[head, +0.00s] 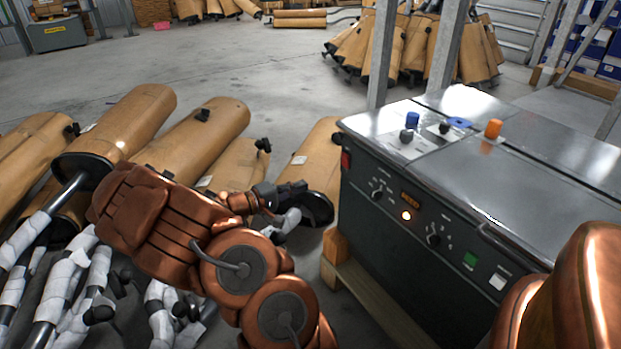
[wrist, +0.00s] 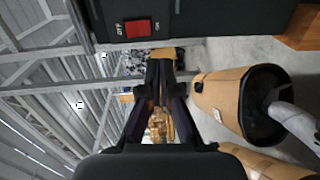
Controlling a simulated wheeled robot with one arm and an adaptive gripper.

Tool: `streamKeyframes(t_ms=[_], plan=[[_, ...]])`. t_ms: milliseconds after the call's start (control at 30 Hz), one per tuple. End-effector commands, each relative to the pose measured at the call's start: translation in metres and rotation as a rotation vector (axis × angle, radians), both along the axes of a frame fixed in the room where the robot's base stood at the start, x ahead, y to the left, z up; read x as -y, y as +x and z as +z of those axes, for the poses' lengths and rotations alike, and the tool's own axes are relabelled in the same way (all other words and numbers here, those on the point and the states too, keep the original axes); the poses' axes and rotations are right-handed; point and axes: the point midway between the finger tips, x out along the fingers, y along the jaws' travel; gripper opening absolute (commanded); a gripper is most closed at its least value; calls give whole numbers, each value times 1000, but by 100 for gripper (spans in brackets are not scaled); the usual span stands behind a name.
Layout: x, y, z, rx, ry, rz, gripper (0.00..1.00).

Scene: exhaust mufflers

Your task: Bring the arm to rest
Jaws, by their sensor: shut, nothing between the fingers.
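My copper-coloured arm is folded at the lower centre of the head view. My dark gripper (head: 285,192) extends from it towards the left side of the grey control cabinet (head: 375,235), in front of a cardboard-wrapped muffler (head: 318,150). In the wrist view my gripper (wrist: 161,68) points ahead with its fingers together and nothing held. The cabinet's red switch (wrist: 138,28) is at the top there, and a wrapped muffler (wrist: 222,98) lies to the right. Contact with either cannot be told.
Several wrapped mufflers (head: 203,130) with white-wrapped pipes lie on the left. The cabinet top carries a blue knob (head: 412,120) and an orange knob (head: 493,129). Another muffler pile (head: 384,45) stands behind steel posts. Open concrete floor (head: 235,65) lies beyond the near mufflers.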

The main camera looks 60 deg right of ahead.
Motion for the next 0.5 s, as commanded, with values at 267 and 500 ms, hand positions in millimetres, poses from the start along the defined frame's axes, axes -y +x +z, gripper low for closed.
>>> streamKeyframes(t_ms=[267, 500], plan=[[-8, 4, -1, 0, 0, -1, 0], [-8, 4, -1, 0, 0, -1, 0]])
